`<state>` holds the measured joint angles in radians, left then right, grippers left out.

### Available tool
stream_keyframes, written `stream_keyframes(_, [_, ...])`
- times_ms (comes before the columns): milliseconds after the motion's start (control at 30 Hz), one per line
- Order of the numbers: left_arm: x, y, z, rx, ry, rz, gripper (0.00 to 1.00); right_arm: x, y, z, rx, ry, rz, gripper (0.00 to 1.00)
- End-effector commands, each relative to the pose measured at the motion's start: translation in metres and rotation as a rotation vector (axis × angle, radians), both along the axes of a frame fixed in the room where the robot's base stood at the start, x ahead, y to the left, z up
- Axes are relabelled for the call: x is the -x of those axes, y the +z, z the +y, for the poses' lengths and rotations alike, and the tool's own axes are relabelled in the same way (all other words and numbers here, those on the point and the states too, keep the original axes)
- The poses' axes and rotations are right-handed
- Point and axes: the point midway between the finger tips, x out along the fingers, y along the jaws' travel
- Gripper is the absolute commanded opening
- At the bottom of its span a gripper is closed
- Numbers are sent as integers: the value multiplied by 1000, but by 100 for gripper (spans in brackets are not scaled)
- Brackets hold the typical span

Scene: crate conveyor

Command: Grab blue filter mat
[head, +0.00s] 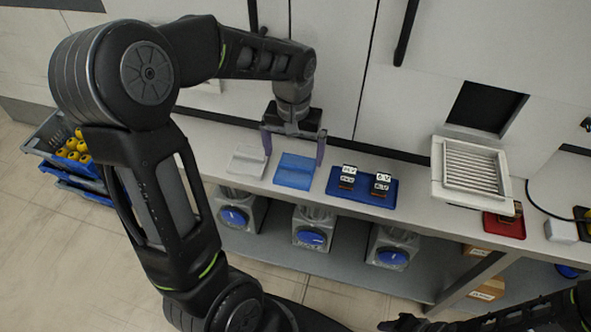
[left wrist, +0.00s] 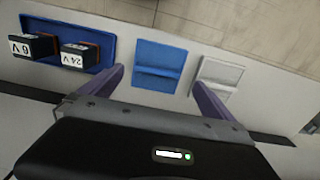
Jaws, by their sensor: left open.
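The blue filter mat (head: 295,172) lies flat on the grey shelf, between a white mat and a blue tray. My left gripper (head: 293,150) is above the mat's back edge, with its purple fingers spread apart and nothing between them. In the left wrist view the blue filter mat (left wrist: 159,66) lies ahead of the gap between the fingers of the left gripper (left wrist: 157,82). A raised strip runs across the mat. My right arm shows only in part at the bottom right of the head view, and its jaw state is unclear.
A white mat (head: 248,160) lies close on the left. A white vent grille (head: 472,172) stands farther right. Blue-capped grey units (head: 313,228) sit below. A crate with yellow items (head: 72,150) is far left.

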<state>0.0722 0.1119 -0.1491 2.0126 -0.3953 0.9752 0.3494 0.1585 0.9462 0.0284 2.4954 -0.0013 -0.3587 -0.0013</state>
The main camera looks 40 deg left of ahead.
Motion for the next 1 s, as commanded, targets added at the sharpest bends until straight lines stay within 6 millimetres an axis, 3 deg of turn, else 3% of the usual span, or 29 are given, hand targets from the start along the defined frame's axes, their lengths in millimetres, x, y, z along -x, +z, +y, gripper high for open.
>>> stream_keyframes(400, [-4, -49, -3, 1, 0, 2, 100, 0, -1, 0, 0, 0, 0, 36])
stream_keyframes(1000, [-4, -50, -3, 0, 0, 1, 100, 0, -1, 0, 0, 0, 0, 36])
